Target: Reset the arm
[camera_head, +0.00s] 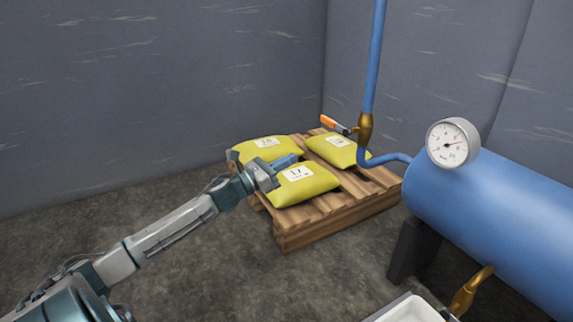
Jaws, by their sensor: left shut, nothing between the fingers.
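My left arm comes in from the lower left and reaches toward the middle of the view. My left gripper (283,163) is shut and empty. In the picture it overlaps the yellow bag labelled 17 (305,185) and the yellow bag behind it (268,147); whether it touches either cannot be told. A third yellow bag (335,150) lies to the right. All the bags rest on a wooden pallet (330,213). My right gripper is not in view.
A blue tank (500,210) with a round gauge (453,143) stands at the right. A blue pipe (376,60) with an orange-handled valve (364,127) rises behind the pallet. A white tray (408,309) shows at the bottom edge. The floor left of the pallet is clear.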

